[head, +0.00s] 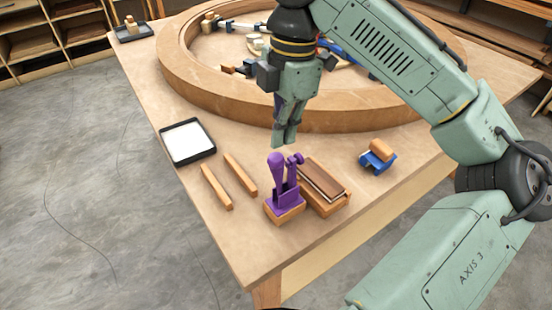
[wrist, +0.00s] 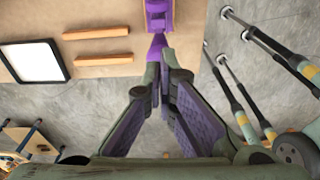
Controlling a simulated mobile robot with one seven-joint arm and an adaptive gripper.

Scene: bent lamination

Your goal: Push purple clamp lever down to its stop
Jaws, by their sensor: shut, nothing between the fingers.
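The purple clamp (head: 284,198) sits on a wooden block near the table's front corner. Its lever (head: 276,168) stands upright, with a thick rounded handle at the top. In the wrist view, purple clamp parts (wrist: 158,14) show at the top, just beyond my fingertips. My gripper (head: 284,144) is shut and empty, pointing down. In the head view its fingertips appear just above the lever's top, with a small gap in the picture; the true distance is hard to tell. In the wrist view my gripper (wrist: 158,62) has its fingers drawn together at the tips.
A wooden block with a dark layered top (head: 324,178) adjoins the clamp on the right. Two wooden strips (head: 216,187) and a white-lined black tray (head: 187,141) lie left. A blue tool (head: 377,160) is right. A large wooden ring (head: 200,88) stands behind.

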